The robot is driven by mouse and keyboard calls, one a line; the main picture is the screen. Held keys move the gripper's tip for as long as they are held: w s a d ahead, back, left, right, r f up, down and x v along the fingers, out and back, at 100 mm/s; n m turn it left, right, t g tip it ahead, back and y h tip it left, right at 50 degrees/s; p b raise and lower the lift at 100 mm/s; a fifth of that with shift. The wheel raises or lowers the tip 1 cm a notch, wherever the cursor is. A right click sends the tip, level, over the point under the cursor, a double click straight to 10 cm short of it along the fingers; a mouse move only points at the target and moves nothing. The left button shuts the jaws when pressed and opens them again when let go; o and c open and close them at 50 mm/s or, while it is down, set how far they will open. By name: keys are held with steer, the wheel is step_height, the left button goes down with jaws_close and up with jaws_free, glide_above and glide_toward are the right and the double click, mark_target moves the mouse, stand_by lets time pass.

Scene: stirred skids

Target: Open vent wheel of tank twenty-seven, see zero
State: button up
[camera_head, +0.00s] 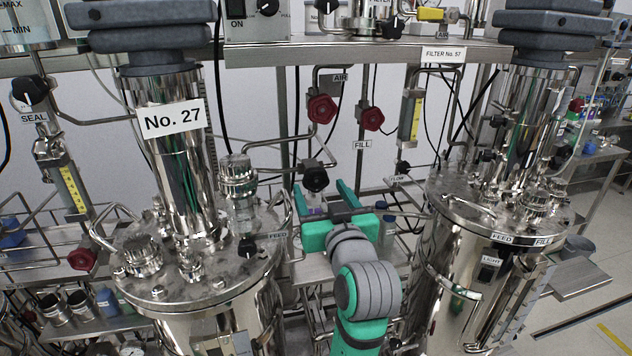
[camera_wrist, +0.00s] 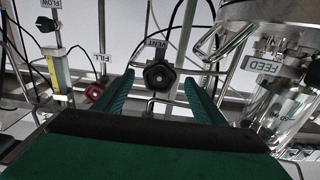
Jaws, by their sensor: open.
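Tank twenty-seven (camera_head: 222,268) is the steel vessel at left, with a "No. 27" label (camera_head: 172,119) on its column. A black vent wheel (camera_head: 315,179) sits on piping just right of it. In the wrist view the black wheel (camera_wrist: 160,75) faces me under a "VENT" label (camera_wrist: 156,43). My gripper (camera_head: 321,188) is open and empty, its green fingers at either side of the wheel in the picture. In the wrist view my gripper (camera_wrist: 161,84) frames the wheel; I cannot tell whether the fingertips reach around it. No zero reading is legible.
Red wheels labelled AIR (camera_head: 321,109) and FILL (camera_head: 372,119) are above and right of the vent wheel. A second steel tank (camera_head: 470,270) stands close at right. A "FEED" label (camera_wrist: 267,65) marks glinting fittings beside my right finger. Thin pipes and cables crowd the area.

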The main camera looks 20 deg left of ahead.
mark_target(317, 183)
steer(key=shift+x, duration=2.45)
steer(key=c, duration=1)
